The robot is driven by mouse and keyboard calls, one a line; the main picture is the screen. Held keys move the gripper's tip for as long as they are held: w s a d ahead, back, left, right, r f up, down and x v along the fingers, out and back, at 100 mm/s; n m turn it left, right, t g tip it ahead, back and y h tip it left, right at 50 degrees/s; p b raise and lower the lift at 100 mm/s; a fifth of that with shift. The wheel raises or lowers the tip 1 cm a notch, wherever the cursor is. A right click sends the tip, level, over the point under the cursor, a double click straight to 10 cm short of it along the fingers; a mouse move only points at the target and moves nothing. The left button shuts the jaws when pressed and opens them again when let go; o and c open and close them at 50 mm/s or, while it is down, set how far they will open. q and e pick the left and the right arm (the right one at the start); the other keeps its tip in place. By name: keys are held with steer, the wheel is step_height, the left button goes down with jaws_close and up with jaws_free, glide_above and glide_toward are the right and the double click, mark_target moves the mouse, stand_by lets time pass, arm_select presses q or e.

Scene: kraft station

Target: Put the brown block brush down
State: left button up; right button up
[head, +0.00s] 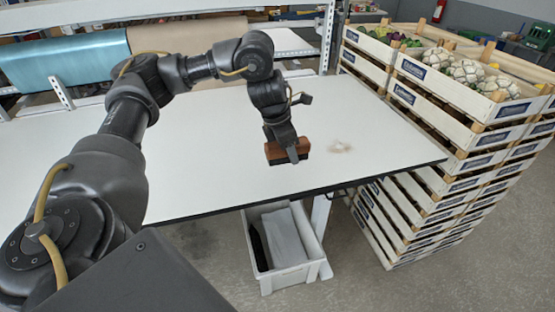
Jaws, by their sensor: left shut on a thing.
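The brown block brush (275,151) is a brown wooden block with a dark lower edge. It is at or just above the white table (215,180), right of the table's middle; I cannot tell whether it touches the top. My left gripper (292,153) points down and is shut on the brush. The fingers hide part of the brush. My right gripper is not in the head view.
A pale brownish smudge (340,147) lies on the table right of the brush. Stacked wooden crates (462,103) with produce stand close to the table's right edge. A light bin (283,279) stands below the front edge. The table's left part is clear.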

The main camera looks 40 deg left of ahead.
arm_select(q)
steer(key=w+a+f, duration=0.2)
steer(key=a+f, duration=0.1)
steer(key=w+a+f, duration=0.5)
steer(key=a+f, duration=0.1)
steer(key=a, duration=0.1)
steer(key=shift+w, duration=0.35)
steer(key=shift+f, duration=0.8)
steer(key=shift+w+a+f+p, duration=0.1)
steer(key=shift+f+p, duration=0.35)
steer(key=shift+f, duration=0.55)
